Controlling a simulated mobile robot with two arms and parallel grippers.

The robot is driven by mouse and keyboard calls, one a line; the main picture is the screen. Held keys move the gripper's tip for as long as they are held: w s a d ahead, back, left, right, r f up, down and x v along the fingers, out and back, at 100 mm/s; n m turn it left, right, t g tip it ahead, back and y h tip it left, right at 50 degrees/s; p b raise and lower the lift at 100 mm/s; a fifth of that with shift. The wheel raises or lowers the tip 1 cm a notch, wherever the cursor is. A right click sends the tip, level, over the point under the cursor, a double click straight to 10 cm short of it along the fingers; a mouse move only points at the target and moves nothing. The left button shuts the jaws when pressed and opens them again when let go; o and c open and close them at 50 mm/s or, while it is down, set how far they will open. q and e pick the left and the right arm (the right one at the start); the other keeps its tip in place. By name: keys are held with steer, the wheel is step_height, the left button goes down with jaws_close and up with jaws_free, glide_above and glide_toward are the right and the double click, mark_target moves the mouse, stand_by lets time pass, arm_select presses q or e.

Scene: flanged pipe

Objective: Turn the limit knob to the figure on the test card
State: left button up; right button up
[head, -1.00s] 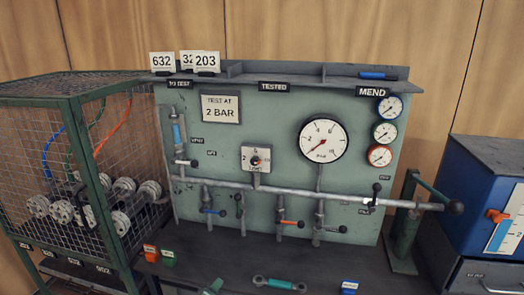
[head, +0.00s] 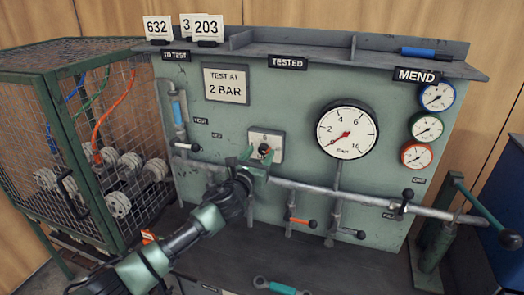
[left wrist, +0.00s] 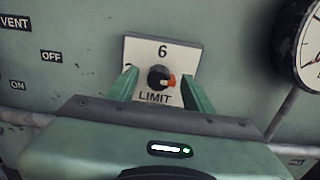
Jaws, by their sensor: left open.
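The limit knob (left wrist: 158,77) is black with an orange pointer mark facing right. It sits on a white plate (left wrist: 134,50) with a 6 at the top and LIMIT below; the fingers hide the figures at the sides. The knob also shows in the head view (head: 264,149). My left gripper (head: 258,157) is open, its green fingers on either side of the knob; I cannot tell whether they touch it. The test card (head: 226,84) reads TEST AT 2 BAR. My right gripper is not in view.
A large gauge (head: 347,131) is right of the knob, its needle at the low end. A pipe (head: 320,189) with lever valves (head: 300,221) runs below. A wire cage (head: 80,140) stands left, a pump handle (head: 480,212) right. Number plates (head: 157,28) stand on the shelf.

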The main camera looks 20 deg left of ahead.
arm_select(q)
steer(key=shift+w, duration=0.65)
steer(key=shift+w+f, duration=0.1)
steer(key=shift+w, duration=0.35)
jaws_close()
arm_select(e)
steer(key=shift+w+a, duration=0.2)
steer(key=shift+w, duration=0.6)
